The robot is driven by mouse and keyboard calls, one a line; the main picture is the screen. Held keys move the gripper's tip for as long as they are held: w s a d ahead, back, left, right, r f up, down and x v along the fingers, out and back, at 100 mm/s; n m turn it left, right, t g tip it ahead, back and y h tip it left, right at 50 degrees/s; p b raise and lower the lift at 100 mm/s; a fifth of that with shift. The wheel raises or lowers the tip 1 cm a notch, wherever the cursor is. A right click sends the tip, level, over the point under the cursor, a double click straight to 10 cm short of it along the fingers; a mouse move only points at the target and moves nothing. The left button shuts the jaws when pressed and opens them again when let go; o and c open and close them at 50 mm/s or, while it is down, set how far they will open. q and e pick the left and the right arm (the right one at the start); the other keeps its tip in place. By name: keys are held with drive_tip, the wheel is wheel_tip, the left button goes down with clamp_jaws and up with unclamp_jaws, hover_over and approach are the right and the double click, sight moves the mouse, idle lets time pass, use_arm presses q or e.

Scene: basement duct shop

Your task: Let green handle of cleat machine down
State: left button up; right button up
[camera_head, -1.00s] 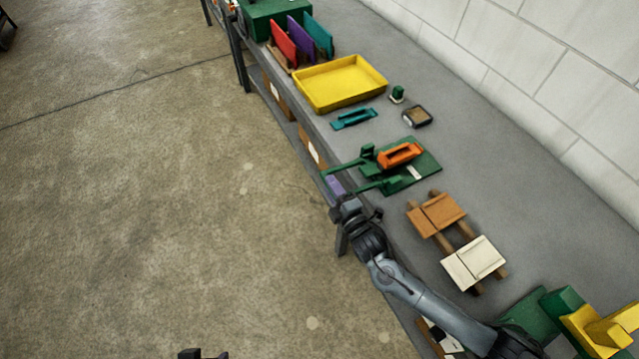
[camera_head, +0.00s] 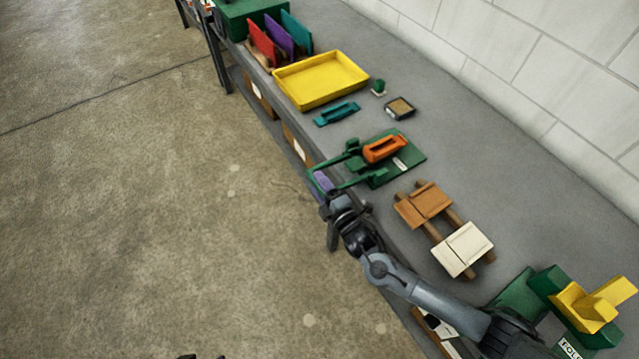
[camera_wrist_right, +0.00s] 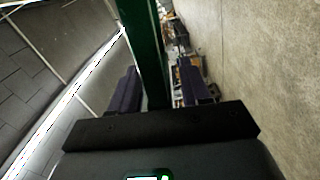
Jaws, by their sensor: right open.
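The cleat machine has a green base plate (camera_head: 408,163) with an orange block (camera_head: 384,149) on it, on the grey bench. Its green handle (camera_head: 345,158) reaches out over the bench's front edge. My right gripper (camera_head: 324,184) is at the outer end of the handle. In the right wrist view a green bar (camera_wrist_right: 150,50) of it runs between the two dark purple fingers of my right gripper (camera_wrist_right: 160,85), which stand apart. I cannot tell whether either finger touches the bar. Only a dark tip of my left gripper (camera_head: 200,356) shows at the bottom edge.
A brown panel (camera_head: 428,201) and a cream panel (camera_head: 468,246) lie on wooden bars near my right arm. A teal tool (camera_head: 337,113), a yellow tray (camera_head: 325,80) and a small framed box (camera_head: 400,107) lie farther along. Green and yellow blocks (camera_head: 590,305) stand at lower right.

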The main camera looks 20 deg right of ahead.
drive_tip(key=v, duration=1)
drive_tip(key=shift+s, duration=0.15)
